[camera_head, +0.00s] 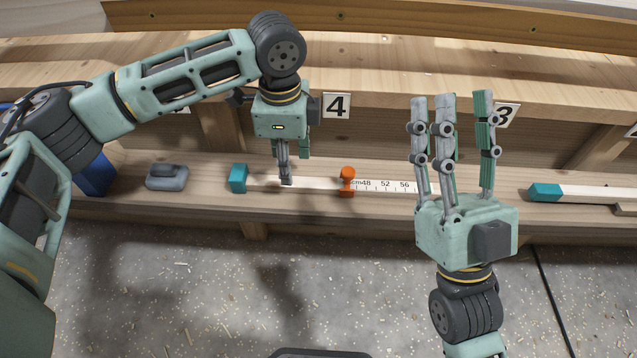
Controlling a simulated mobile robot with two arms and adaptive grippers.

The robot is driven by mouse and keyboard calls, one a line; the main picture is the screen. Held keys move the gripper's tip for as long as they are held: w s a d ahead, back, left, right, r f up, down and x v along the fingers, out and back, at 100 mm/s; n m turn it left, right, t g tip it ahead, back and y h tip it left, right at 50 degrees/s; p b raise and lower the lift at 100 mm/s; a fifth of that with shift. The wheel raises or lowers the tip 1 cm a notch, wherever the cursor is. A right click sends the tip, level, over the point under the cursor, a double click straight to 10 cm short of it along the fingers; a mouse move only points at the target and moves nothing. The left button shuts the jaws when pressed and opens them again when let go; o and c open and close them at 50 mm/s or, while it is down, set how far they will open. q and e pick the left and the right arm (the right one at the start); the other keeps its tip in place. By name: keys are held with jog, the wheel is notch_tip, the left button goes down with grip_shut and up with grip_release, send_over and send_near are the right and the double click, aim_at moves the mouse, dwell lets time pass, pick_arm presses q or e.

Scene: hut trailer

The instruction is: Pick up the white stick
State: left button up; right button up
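A white stick (318,184) with a teal end block (238,178) lies along the lower wooden shelf. Its right part carries a centimetre scale, and its far right end is hidden behind my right gripper. My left gripper (290,174) points down at the stick, between the teal block and an orange slider (347,181). One finger overlaps the stick in the picture; I cannot tell whether the fingers touch or close on it. My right gripper (455,105) is open and empty, its fingers pointing up the picture in front of the shelf.
A second pale stick (600,194) with a teal end (545,193) lies at the right. A grey block (167,178) and a blue object (97,175) are at the left. A higher wooden shelf (390,65) with number tags runs behind. Speckled floor (210,290) lies in front.

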pick_arm(q)
jog(key=shift+d+f, duration=0.15)
jog(key=shift+f, duration=1.25)
jog(key=shift+d+f, duration=0.1)
jog(key=shift+f, duration=1.25)
jog(key=shift+c, duration=0.4)
jog(key=shift+w, duration=0.1)
grip_shut()
